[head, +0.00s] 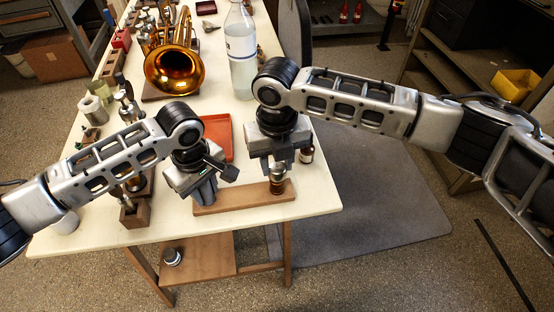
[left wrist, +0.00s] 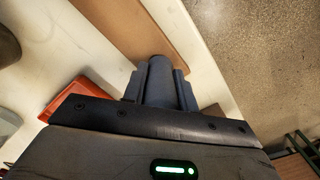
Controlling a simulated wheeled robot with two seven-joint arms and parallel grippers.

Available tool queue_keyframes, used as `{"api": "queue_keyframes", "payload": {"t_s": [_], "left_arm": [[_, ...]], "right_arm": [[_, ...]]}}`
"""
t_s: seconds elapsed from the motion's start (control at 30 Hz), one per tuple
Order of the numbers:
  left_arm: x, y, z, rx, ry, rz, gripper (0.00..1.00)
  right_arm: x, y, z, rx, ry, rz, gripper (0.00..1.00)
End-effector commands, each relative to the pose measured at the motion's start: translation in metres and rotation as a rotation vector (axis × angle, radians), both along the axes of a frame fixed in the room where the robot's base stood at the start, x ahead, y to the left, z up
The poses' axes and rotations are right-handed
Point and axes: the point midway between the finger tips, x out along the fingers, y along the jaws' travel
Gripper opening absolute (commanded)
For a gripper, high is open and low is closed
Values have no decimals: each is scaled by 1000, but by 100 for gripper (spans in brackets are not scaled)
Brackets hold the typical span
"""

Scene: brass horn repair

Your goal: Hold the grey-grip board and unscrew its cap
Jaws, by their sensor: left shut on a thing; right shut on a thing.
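The wooden board (head: 245,197) lies flat near the front edge of the table; it also shows in the left wrist view (left wrist: 122,28). Its grey grip (left wrist: 160,80) is at the board's left end, between the fingers of my left gripper (head: 204,192), which is shut on it. A small brown bottle (head: 277,187) stands upright toward the board's right end. My right gripper (head: 277,168) points down over it and is shut on its cap, which the fingers mostly hide. I cannot tell how far the cap is turned.
A red tray (head: 217,135) lies behind the board. Another small dark bottle (head: 306,155) stands just right of my right gripper. A clear bottle (head: 241,60) and a brass horn (head: 175,68) stand farther back. Wooden holders with tools line the left side. The table's front edge is close.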

Motion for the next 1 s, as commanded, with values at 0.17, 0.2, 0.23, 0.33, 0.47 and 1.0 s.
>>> {"api": "queue_keyframes", "payload": {"t_s": [0.17, 0.2, 0.23, 0.33, 0.47, 1.0], "left_arm": [[0, -1, 1, -2, -2, 0, 0], [0, -1, 1, -2, -2, 0, 0], [0, -1, 1, -2, -2, 0, 0], [0, -1, 1, -2, -2, 0, 0], [0, -1, 1, -2, -2, 0, 0], [0, -1, 1, -2, -2, 0, 0]], "right_arm": [[0, 1, 1, 1, -1, 200, 7], [0, 1, 1, 1, -1, 262, 7], [0, 1, 1, 1, -1, 304, 7], [-1, 2, 1, 2, -2, 411, 7], [-1, 2, 1, 2, 0, 450, 7], [0, 1, 8, 0, -1, 444, 59]]}}
